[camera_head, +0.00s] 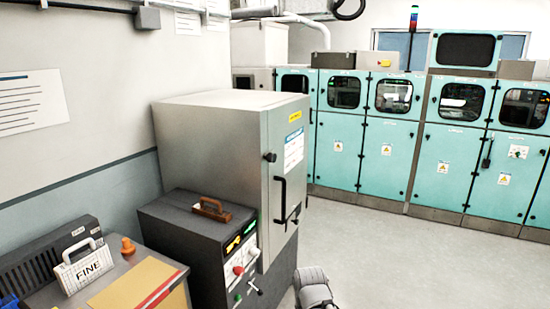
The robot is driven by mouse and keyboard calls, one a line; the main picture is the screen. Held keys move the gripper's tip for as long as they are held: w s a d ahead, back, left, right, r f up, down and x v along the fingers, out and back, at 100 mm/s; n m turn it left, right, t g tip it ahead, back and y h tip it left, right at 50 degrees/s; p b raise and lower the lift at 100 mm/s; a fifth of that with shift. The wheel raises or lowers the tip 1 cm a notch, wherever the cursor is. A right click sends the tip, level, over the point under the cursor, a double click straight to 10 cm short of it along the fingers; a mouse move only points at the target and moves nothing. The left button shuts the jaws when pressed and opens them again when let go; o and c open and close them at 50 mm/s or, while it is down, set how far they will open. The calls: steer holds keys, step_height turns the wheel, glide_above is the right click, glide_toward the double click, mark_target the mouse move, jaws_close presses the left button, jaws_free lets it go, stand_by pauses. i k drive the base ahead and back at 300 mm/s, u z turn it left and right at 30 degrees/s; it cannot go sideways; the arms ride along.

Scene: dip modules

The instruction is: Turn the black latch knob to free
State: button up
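A small round black knob (269,157) sticks out from the upper front of the grey metal cabinet (209,130), near the edge of its door. I take it to be the latch knob; its turned position is too small to read. A black bar handle (281,201) is below it to the right, with a dark lever-like part beside it. The cabinet door looks closed. A light grey rounded part of my arm shows at the bottom edge, low and to the right of the cabinet, well apart from the knob. My gripper's fingers are not visible.
A dark lower unit (178,232) with red, green and white controls stands beside the cabinet, a brown-handled tool (211,208) on top. Open floor (370,255) lies right; teal machines (390,150) line the back.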

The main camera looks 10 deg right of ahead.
mark_target(270, 157)
steer(key=z, duration=0.05)
steer(key=i, duration=0.95)
steer(key=u, duration=0.1)
